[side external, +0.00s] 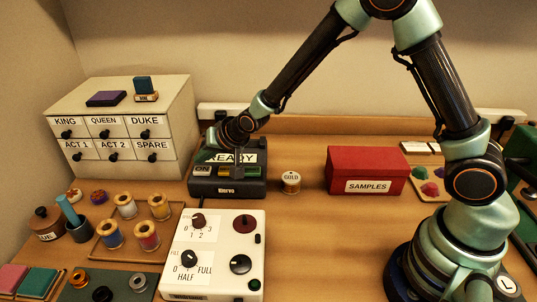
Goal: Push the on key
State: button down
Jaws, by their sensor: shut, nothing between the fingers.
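The dark device (228,188) stands on the table left of the middle, in front of the wall. A pale sign reading READY (231,158) is on its top. The on key (202,170), marked ON, is at the left of its front row of keys. My gripper (211,146) is shut and empty, pointing down at the back left of the device, above and behind the on key. Its fingertips are dark and small, so I cannot tell whether they touch the device.
A white drawer cabinet (119,168) stands close on the left. A white control box with knobs (213,255) is in front. A gold spool (291,182) and a red SAMPLES box (366,167) stand to the right. The table's front middle is clear.

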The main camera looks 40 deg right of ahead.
aim_at(205, 172)
jog(key=shift+f, duration=0.15)
jog(key=shift+a+f, duration=0.1)
jog(key=shift+f, duration=0.25)
jog(key=shift+f, duration=0.45)
dwell(0.9)
jog(key=shift+r, duration=0.95)
jog(key=shift+r, duration=0.1)
notch_tip(205, 172, up, 6)
jog(key=shift+f, duration=0.1)
dwell(0.5)
